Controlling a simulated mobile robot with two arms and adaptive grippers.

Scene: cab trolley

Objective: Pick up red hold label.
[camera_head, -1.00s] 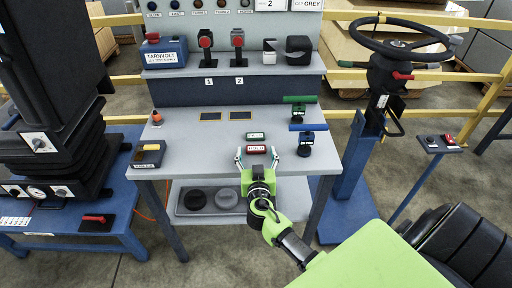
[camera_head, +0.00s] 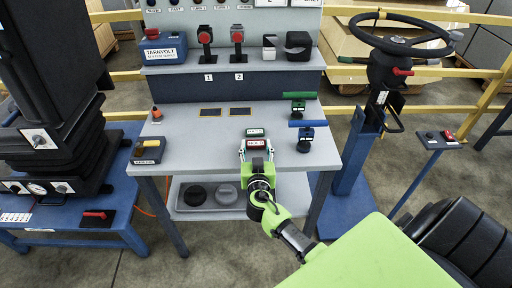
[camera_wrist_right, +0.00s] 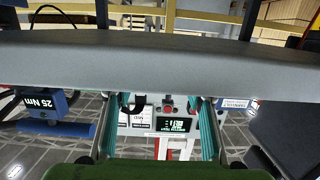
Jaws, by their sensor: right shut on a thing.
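My left gripper is not in view.
On the workbench (camera_head: 205,140), a green-handled tool (camera_head: 299,96) and a blue-handled tool (camera_head: 307,125) stand right of the labels. A dark yellow-marked box (camera_head: 149,150) sits at the left. Dark round parts (camera_head: 195,196) lie on the lower shelf. The bench middle-left is clear.

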